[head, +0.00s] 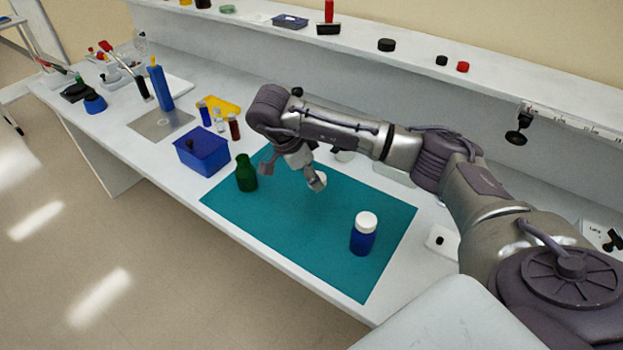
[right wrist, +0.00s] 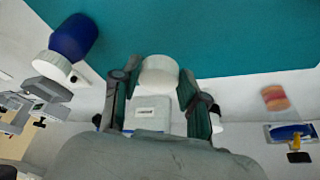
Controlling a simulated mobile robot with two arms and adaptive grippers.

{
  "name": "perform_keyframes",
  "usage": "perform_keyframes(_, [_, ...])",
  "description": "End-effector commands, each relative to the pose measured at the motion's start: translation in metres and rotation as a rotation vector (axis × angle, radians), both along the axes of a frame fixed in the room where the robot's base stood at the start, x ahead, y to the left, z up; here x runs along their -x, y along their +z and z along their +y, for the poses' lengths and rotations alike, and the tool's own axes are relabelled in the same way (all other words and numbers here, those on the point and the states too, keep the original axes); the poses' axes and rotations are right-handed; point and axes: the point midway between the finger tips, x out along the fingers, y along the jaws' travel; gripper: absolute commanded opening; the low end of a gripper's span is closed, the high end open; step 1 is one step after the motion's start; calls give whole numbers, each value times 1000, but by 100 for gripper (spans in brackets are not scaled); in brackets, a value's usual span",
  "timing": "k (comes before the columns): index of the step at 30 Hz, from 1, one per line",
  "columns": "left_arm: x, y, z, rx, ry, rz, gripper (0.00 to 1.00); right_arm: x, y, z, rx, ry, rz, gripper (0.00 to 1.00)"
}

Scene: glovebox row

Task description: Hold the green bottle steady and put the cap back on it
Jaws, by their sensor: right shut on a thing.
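The green bottle (head: 246,174) stands upright and open-topped at the left edge of the teal mat (head: 300,240) in the head view. My right gripper (head: 291,177) is just right of the bottle, above the mat and apart from it. In the right wrist view my right gripper (right wrist: 158,82) is shut on a white round cap (right wrist: 159,70) between its fingertips. In the head view the cap (head: 321,178) shows partly behind a finger. My left gripper is in neither view, and nothing is seen holding the bottle.
A blue bottle with a white lid (head: 363,236) stands on the mat's right part. A blue bin (head: 202,153), small vials (head: 234,127) and a yellow rack (head: 222,106) stand left of and behind the green bottle. The mat's front middle is clear.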

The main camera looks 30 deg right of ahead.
Motion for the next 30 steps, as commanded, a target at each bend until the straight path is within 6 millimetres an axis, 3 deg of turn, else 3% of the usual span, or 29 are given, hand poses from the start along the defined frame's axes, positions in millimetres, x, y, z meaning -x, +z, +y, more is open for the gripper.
perform_keyframes(5, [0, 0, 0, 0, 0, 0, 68, 0, 0, 0, 0, 9, -1, 30])
perform_keyframes(8, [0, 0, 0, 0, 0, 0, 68, 0, 4, 7, 2, 105, -4, 30])
perform_keyframes(11, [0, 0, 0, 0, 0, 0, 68, 1, 13, 22, 2, 343, -6, 30])
perform_keyframes(14, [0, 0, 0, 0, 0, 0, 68, 9, 26, 46, 3, 687, -7, 30])
perform_keyframes(21, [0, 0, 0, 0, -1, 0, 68, 48, 49, 102, 2, 1463, -6, 30])
perform_keyframes(25, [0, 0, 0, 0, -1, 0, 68, 65, 55, 118, 0, 1688, -4, 30])
perform_keyframes(30, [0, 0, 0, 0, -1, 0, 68, 71, 57, 124, 0, 1771, -2, 30])
